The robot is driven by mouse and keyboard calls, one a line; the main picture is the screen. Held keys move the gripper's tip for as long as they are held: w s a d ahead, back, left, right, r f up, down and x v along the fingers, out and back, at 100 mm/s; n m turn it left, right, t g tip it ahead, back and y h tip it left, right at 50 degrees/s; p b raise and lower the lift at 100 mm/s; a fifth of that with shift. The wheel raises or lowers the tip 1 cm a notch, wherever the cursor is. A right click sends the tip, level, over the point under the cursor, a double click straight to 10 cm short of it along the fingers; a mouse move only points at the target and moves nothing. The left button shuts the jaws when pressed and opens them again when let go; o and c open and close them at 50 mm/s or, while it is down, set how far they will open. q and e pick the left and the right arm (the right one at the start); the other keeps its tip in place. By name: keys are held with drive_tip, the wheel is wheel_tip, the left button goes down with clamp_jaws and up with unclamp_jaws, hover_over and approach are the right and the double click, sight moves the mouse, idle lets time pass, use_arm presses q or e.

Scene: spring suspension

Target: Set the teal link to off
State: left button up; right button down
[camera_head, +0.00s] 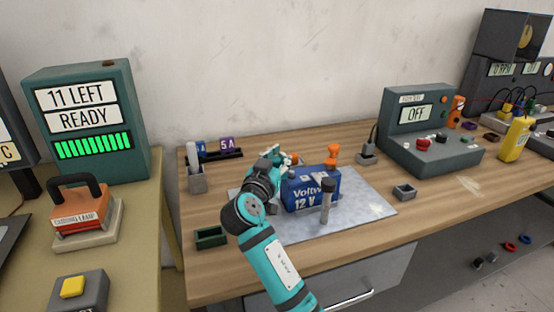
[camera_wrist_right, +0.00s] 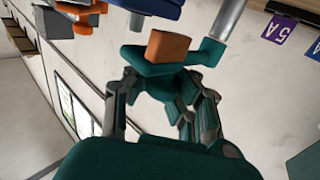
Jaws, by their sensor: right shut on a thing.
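My right gripper (camera_head: 277,158) reaches in over the left end of the blue 12 V battery (camera_head: 312,190). In the right wrist view its fingers (camera_wrist_right: 165,85) close in on a teal piece with an orange block (camera_wrist_right: 168,47) at its top. This teal piece (camera_wrist_right: 210,52) seems to be the link, next to a silver post (camera_wrist_right: 229,18). The similar colour of the fingers makes its outline hard to read. In the head view the hand hides most of it. No on or off mark on it is readable. My left gripper is out of view.
A teal-grey console (camera_head: 425,138) reading OFF stands right. A grey holder (camera_head: 196,180) and green tray (camera_head: 210,237) are left.

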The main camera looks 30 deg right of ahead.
drive_tip(key=c, duration=1.1)
unclamp_jaws()
drive_tip(key=shift+s+d+f, duration=0.1)
drive_tip(key=shift+s+d, duration=0.2)
drive_tip(key=shift+s, duration=0.25)
drive_tip(key=shift+w, duration=0.1)
drive_tip(key=shift+a, duration=0.15)
drive_tip(key=shift+a, duration=0.15)
drive_tip(key=v, duration=1.1)
drive_tip(key=shift+s+a, duration=0.2)
drive_tip(key=shift+s, duration=0.1)
